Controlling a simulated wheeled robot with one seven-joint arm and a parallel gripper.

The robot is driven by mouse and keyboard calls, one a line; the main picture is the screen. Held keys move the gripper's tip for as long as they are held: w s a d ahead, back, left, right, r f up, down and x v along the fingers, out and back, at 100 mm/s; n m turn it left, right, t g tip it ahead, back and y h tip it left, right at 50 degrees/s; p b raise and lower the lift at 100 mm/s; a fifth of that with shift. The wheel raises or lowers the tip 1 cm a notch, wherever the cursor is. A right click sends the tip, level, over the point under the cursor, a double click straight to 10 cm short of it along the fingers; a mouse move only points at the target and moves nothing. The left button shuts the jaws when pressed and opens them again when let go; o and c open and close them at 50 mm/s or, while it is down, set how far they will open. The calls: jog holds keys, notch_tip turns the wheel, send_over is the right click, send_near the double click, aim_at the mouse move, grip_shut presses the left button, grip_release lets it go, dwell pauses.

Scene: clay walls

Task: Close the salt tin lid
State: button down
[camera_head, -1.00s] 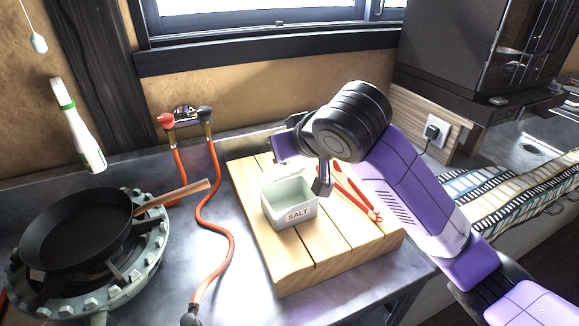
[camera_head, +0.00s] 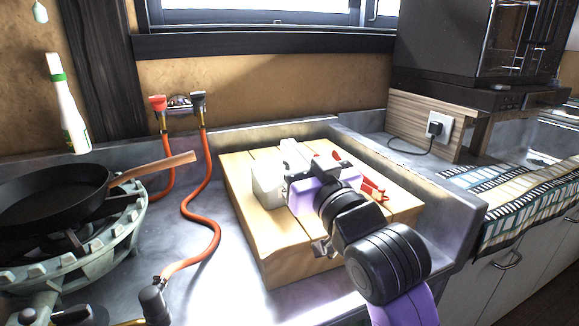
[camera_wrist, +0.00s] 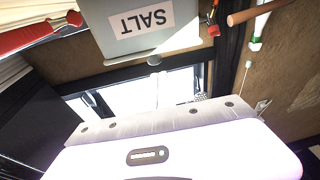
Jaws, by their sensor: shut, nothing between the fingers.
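The salt tin (camera_head: 268,186) is a pale box standing upright on the wooden board (camera_head: 290,255). My purple gripper (camera_head: 305,190) is right beside it on the right and hides much of its front. A white piece (camera_head: 293,155) shows behind; I cannot tell if it is the raised lid. In the wrist view the salt tin (camera_wrist: 150,22) is upside down at the top, with its SALT label and a small dark knob at its top edge. The lid's angle is unclear. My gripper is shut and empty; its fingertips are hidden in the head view.
Red-handled tongs (camera_head: 373,188) lie on the board's right side. A black pan (camera_head: 50,195) sits on a burner at left. Red hoses (camera_head: 205,225) run beside the board. A wall socket (camera_head: 437,127) and striped cloth (camera_head: 520,200) are at right.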

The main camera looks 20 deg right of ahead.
jog(key=shift+s+f+t+b, duration=0.35)
jog(key=shift+f+t+b, duration=0.5)
jog(key=shift+b, duration=0.1)
jog(key=shift+s+f+b, duration=0.1)
jog(key=shift+f+b, duration=0.1)
jog(key=shift+b, duration=0.1)
jog(key=shift+f, duration=0.2)
jog(key=shift+r, duration=0.1)
notch_tip(320, 180, up, 4)
jog(key=p, duration=0.4)
jog(key=v, duration=0.9)
jog(key=shift+s+f, duration=0.25)
jog(key=shift+f, duration=0.2)
jog(key=shift+s, duration=0.3)
